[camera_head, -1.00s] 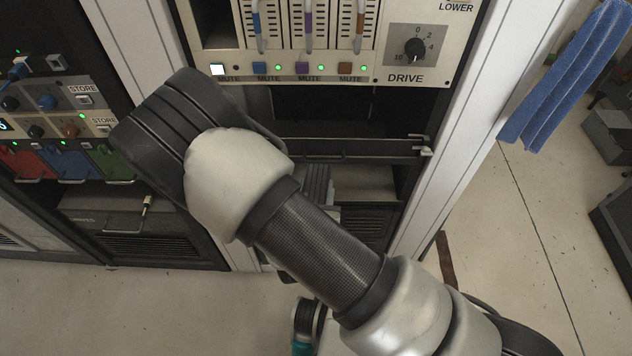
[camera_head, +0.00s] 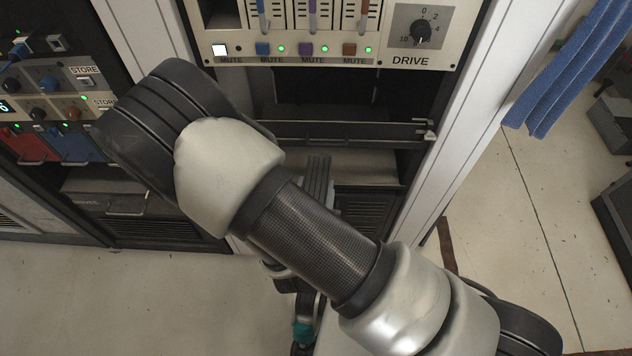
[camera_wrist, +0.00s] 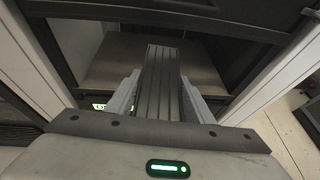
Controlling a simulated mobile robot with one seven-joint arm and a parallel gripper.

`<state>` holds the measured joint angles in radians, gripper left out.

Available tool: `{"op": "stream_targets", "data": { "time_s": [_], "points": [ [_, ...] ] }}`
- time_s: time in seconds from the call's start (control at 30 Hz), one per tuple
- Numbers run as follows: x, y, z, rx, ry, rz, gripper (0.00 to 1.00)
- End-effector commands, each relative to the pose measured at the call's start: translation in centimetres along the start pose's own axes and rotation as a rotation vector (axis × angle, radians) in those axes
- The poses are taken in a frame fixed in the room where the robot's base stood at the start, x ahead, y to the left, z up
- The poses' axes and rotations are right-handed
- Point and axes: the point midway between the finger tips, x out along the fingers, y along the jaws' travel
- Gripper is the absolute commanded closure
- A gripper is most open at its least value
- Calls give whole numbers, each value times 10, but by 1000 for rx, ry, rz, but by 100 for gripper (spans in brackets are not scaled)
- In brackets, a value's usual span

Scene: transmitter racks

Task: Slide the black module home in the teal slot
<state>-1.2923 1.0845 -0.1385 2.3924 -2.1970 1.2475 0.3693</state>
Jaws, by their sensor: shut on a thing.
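The black module (camera_wrist: 160,75) is a long dark block with lengthwise ribs. In the wrist view it stands between the two pale grey fingers of my gripper (camera_wrist: 158,100), which are shut on it. Its far end points towards an open bay (camera_wrist: 215,68) low in the rack. I cannot make out a teal slot, nor tell whether the module's far end is inside the bay.
A dark rail (camera_head: 345,131) crosses above the bay. The drive panel (camera_head: 405,40) with a knob and lit buttons is higher up. White rack posts (camera_head: 470,115) flank the opening. A blue towel (camera_head: 565,75) hangs at right.

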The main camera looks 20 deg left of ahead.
Motion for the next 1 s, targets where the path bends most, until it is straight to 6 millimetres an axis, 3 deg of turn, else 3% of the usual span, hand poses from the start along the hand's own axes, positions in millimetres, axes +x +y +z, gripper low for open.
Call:
{"op": "stream_targets", "data": {
  "time_s": [1.0],
  "points": [
    [-47,0,-18,1,-4,0,100]
  ]
}}
